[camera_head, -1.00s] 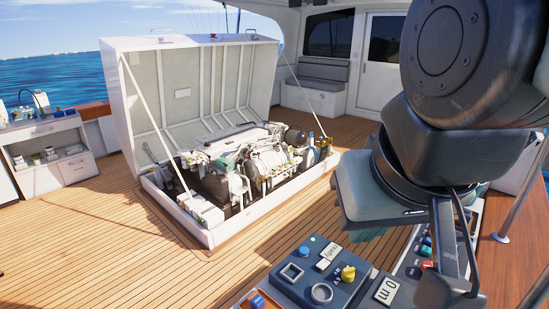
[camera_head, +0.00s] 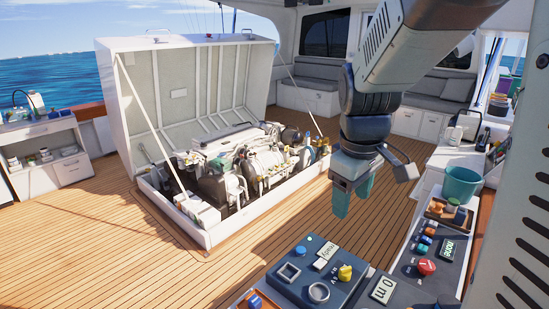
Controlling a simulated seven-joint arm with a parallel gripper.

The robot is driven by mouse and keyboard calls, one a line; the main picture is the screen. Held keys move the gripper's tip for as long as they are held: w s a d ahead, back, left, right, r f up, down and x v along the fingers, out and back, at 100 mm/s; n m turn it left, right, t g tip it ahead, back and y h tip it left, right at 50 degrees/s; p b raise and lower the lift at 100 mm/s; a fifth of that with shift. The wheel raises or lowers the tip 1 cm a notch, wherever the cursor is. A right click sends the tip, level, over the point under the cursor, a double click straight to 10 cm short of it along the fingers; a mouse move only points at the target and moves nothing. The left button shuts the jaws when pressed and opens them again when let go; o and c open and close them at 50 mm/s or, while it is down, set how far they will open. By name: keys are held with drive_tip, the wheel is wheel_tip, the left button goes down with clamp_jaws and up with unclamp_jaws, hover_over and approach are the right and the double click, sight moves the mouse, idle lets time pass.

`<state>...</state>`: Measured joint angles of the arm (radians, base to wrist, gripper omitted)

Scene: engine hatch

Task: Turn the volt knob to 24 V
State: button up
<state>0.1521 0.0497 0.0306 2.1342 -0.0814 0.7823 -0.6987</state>
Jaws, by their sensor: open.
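A blue control box (camera_head: 310,262) stands at the bottom centre. It carries a yellow knob (camera_head: 345,272), which has the look of a selector knob; its scale marks are too small to read. A red knob (camera_head: 427,267) sits on a grey panel (camera_head: 410,277) to the right. I cannot tell from lettering which one is the volt knob. My gripper (camera_head: 354,204) hangs with its green fingers down, open and empty. In the picture it is above the yellow knob, apart from both panels.
On the blue box are a round ring (camera_head: 319,292), a square frame (camera_head: 289,272) and a small display (camera_head: 327,250). Another display (camera_head: 383,290) reads 0 m. A teal bucket (camera_head: 461,185) and a tray (camera_head: 450,213) stand at right. An open engine hatch (camera_head: 190,95) is behind.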

drive_tip(key=w+d+f+n+g, duration=0.1)
drive_tip(key=w+d+f, duration=0.15)
drive_tip(key=f, duration=0.35)
drive_tip(key=w+d+f+n+g, duration=0.1)
drive_tip(key=w+d+f+n, duration=0.1)
drive_tip(key=w+f, duration=0.25)
drive_tip(key=n+y, duration=0.1)
drive_tip(key=n, duration=0.1)
approach(347, 268)
drive_tip(key=shift+g, duration=0.3)
wheel_tip(347, 268, down, 10)
drive_tip(key=shift+f, duration=0.1)
drive_tip(key=c, duration=1)
